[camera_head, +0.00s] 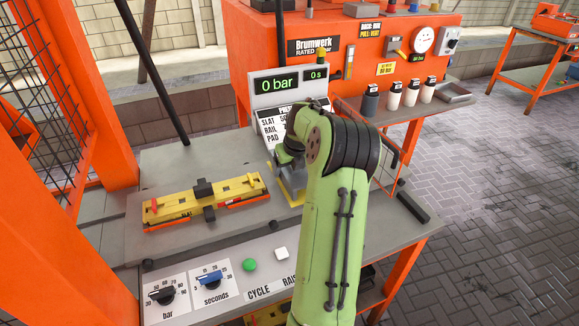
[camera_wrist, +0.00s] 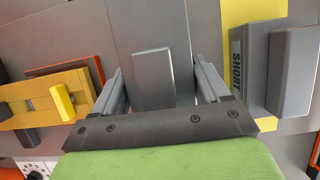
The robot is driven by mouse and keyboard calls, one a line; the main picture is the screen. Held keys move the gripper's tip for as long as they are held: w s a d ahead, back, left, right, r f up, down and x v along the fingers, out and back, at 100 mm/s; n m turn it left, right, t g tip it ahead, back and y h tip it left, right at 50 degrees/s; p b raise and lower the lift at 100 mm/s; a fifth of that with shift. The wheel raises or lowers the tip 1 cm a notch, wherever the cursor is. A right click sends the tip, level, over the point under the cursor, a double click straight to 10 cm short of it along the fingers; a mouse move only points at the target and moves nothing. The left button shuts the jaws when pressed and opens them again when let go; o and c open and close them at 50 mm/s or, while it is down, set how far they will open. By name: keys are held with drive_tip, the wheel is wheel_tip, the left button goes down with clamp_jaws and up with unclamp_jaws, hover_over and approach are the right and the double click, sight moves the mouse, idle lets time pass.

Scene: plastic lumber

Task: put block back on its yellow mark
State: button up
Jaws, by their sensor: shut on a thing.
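My gripper (camera_wrist: 160,85) is shut on the raised grip of a grey block (camera_wrist: 150,25), which lies between its two fingers. Another grey block (camera_wrist: 290,70), lettered "SHORT", is just to the right, apart from the right finger. A yellow mark (camera_wrist: 238,15) shows beside and partly under the "SHORT" block. In the head view my gripper (camera_head: 287,165) is low over the bench, mostly hidden behind my green arm. A bit of yellow mark (camera_head: 298,200) shows there beside a grey block (camera_head: 290,182). I cannot tell whether the held block touches the bench.
A yellow fixture (camera_head: 180,208) with orange edges lies left on the grey bench (camera_head: 190,160); it also shows in the wrist view (camera_wrist: 45,110). A display panel (camera_head: 275,85) reading 0 bar stands behind my gripper. Knobs and a green button (camera_head: 250,265) line the front.

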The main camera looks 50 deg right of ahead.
drive_tip(key=shift+f, duration=0.5)
idle(0.8)
drive_tip(key=o, duration=1.5)
drive_tip(key=shift+c, duration=0.2)
drive_tip(key=shift+o, duration=0.8)
drive_tip(key=shift+f, duration=0.1)
wheel_tip(320, 180, up, 7)
drive_tip(key=p, duration=0.5)
drive_tip(key=shift+r+p, duration=0.2)
drive_tip(key=shift+p, duration=0.1)
drive_tip(key=shift+f, duration=0.1)
